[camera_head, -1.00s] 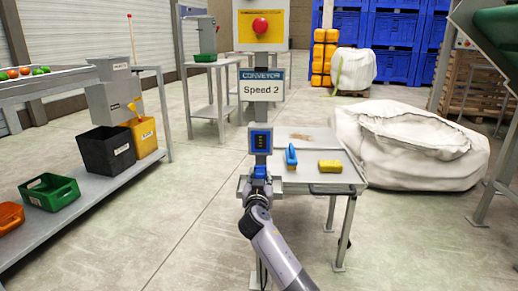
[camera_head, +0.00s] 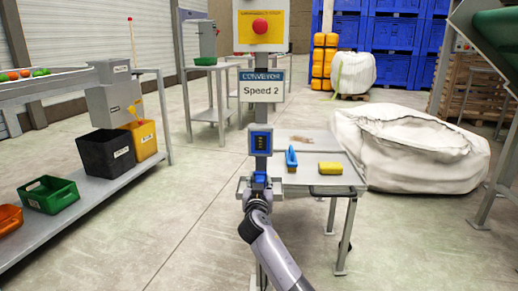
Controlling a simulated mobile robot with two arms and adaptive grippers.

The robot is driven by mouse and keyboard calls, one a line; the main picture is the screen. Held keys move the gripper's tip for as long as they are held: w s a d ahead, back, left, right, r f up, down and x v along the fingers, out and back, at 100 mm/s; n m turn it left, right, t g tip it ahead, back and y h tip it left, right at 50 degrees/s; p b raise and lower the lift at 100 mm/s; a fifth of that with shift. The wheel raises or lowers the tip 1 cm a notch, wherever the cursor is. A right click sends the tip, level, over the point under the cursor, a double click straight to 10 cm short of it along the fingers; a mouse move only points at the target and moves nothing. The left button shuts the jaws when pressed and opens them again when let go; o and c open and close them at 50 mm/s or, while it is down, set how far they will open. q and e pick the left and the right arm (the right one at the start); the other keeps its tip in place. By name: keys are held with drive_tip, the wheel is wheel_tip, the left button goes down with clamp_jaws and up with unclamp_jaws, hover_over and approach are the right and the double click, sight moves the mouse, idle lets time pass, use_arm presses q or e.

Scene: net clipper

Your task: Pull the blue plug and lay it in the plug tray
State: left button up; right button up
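The blue plug (camera_head: 260,178) is a small blue shape low on the grey post, just below the blue-framed socket box (camera_head: 261,141). I cannot tell whether it is seated in a socket or apart from it. My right gripper (camera_head: 258,190) is right at the plug, at the end of my grey arm, which comes up from the bottom. The fingers are too small and hidden to show whether they are closed on it. A grey ledge (camera_head: 243,184), perhaps the plug tray, shows beside the gripper on the post. My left gripper is out of view.
A grey table (camera_head: 310,178) right behind the post holds a blue-handled brush (camera_head: 291,158) and a yellow sponge (camera_head: 330,168). A red button (camera_head: 260,26) and the Speed 2 sign (camera_head: 262,86) are higher on the post.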

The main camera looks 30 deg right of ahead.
drive_tip(key=o, duration=0.5)
drive_tip(key=shift+c, duration=0.2)
drive_tip(key=v, duration=2.1)
drive_tip(key=shift+w+a+r, duration=0.1)
drive_tip(key=shift+a, duration=0.1)
